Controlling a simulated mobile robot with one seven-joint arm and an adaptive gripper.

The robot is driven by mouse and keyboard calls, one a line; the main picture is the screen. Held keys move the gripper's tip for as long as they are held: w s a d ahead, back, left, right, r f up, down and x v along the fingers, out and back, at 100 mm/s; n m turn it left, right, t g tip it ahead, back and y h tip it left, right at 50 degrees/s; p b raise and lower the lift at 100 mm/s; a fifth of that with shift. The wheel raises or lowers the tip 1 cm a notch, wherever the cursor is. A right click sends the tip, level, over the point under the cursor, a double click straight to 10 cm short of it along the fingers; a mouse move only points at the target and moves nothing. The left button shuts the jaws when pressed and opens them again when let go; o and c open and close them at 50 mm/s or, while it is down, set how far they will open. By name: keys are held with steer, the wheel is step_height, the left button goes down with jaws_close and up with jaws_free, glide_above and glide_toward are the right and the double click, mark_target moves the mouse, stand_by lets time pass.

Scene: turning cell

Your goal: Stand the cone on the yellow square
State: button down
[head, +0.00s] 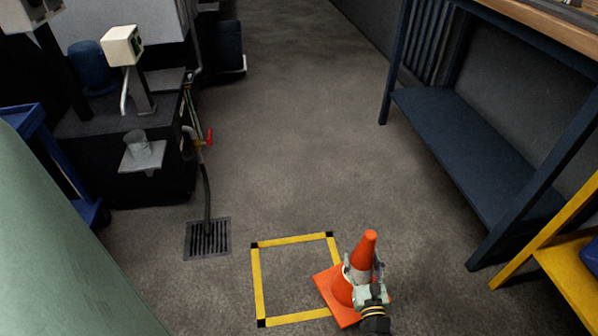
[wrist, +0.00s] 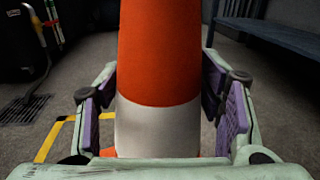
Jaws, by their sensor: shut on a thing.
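The orange cone (head: 370,245) with a white band is upright over the right side of the yellow square, in the head view. Its square orange base overlaps the square's right edge and lower right corner. I cannot tell whether the base touches the floor. The yellow square (head: 257,285) is a taped outline with black corners on the grey floor. My gripper (head: 364,270) is shut on the cone around its white band. In the wrist view the cone (wrist: 160,55) stands between the purple finger pads, and part of the yellow square (wrist: 50,140) shows at lower left.
A floor drain grate (head: 208,240) with a hose lies left of the square. A dark blue bench with a low shelf (head: 470,150) stands at right, with a yellow frame (head: 545,235) in front of it. Machinery (head: 125,130) fills the left. The floor behind the square is clear.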

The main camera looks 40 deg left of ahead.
steer(key=s+a+f+n+g+y+b, duration=0.45)
steer(key=s+a+n+g, duration=0.2)
steer(key=s, duration=0.45)
steer(key=w+a+f, duration=0.2)
steer(key=w+a, duration=0.2)
steer(key=a, duration=0.3)
steer(key=w+a+f+g+b, duration=0.1)
steer(key=w+a+f, duration=0.2)
steer(key=a, duration=0.4)
steer(key=shift+w+a+m, duration=0.25)
steer(key=shift+w+m, duration=0.1)
steer(key=shift+w, duration=0.15)
steer(key=shift+y, duration=0.25)
steer(key=shift+c, duration=2.2)
jaws_free()
steer(key=shift+d, duration=0.1)
